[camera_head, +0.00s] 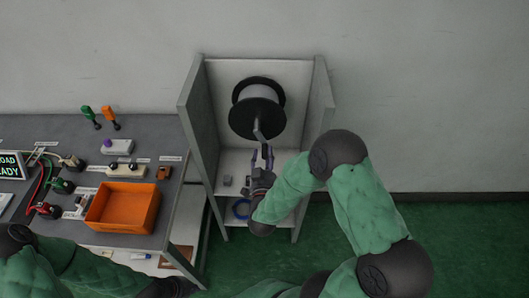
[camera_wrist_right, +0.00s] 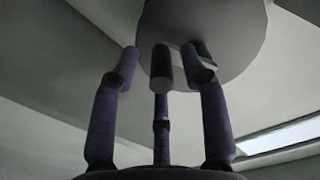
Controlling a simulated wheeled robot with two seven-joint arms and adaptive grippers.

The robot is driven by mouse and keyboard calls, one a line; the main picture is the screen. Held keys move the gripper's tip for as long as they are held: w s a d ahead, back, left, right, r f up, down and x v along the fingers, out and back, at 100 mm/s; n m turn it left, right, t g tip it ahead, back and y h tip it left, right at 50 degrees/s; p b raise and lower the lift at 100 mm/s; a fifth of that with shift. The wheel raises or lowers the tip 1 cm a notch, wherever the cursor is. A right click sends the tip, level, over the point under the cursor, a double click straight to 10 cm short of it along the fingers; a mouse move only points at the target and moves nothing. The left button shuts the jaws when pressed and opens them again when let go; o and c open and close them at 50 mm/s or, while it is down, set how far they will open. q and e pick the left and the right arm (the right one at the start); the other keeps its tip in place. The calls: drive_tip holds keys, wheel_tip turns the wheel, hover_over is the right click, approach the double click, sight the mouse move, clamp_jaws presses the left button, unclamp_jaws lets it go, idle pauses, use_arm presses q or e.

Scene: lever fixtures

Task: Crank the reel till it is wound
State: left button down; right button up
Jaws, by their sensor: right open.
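The reel (camera_head: 257,108), a pale drum between black flanges, sits in the upper part of a grey open cabinet. Its crank arm (camera_head: 260,133) hangs down from the front flange. In the right wrist view, the crank's grey handle (camera_wrist_right: 162,68) points towards the camera, in front of the round flange (camera_wrist_right: 220,35). My right gripper (camera_head: 264,158) is just below the crank in the head view. In the wrist view its purple fingers (camera_wrist_right: 165,62) are open, spread either side of the handle. Contact cannot be told.
The cabinet's side walls (camera_head: 194,112) flank the reel closely. Left of the cabinet, a grey bench (camera_head: 60,128) carries an orange bin (camera_head: 122,207), levers and switches.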

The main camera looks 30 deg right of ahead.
drive_tip(key=shift+x, duration=1.35)
drive_tip(key=shift+c, duration=0.3)
clamp_jaws()
drive_tip(key=shift+a+b, duration=0.1)
drive_tip(key=shift+b, duration=0.2)
drive_tip(key=shift+w+a+f+m+b, duration=0.1)
drive_tip(key=shift+w+a+m+b, duration=0.35)
drive_tip(key=shift+m+b, duration=0.55)
drive_tip(key=shift+w+a+f+m+b, duration=0.15)
drive_tip(key=shift+a+m+b, duration=0.5)
drive_tip(key=shift+m, duration=0.7)
drive_tip(key=shift+w+a+m+b, duration=0.5)
drive_tip(key=shift+m+b, duration=0.3)
drive_tip(key=shift+m, duration=0.35)
drive_tip(key=shift+a, duration=0.1)
